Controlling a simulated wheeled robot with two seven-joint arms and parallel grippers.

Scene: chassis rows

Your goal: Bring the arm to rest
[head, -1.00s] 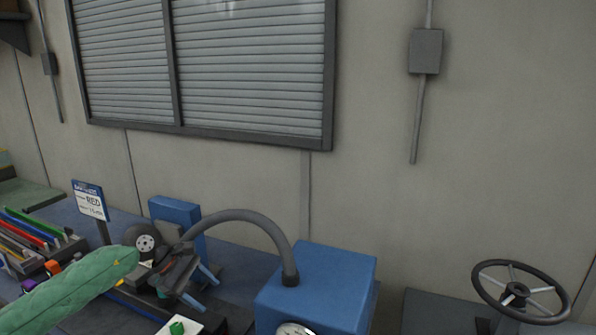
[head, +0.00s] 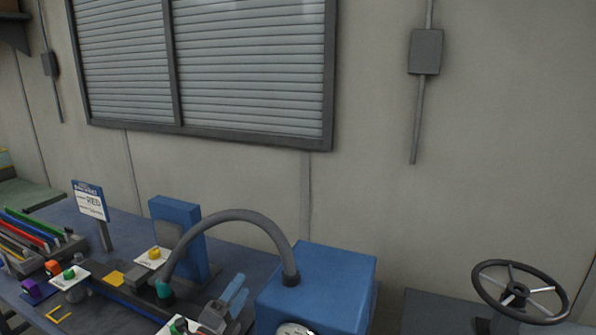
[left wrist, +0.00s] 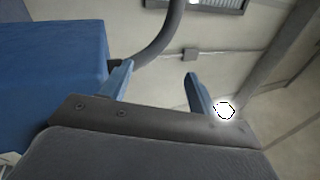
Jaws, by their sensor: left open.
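My left gripper (head: 240,287) is low in the head view, just left of the blue box-shaped machine. Its two blue fingers are apart, with nothing between them. The left wrist view shows the same open fingers (left wrist: 159,69) with empty space between. The rest of the left arm is out of the head view. My right gripper is in neither view.
The blue machine (head: 318,285) with a grey curved hose (head: 225,213) stands close right of the gripper. A steering wheel (head: 519,291) is at right.

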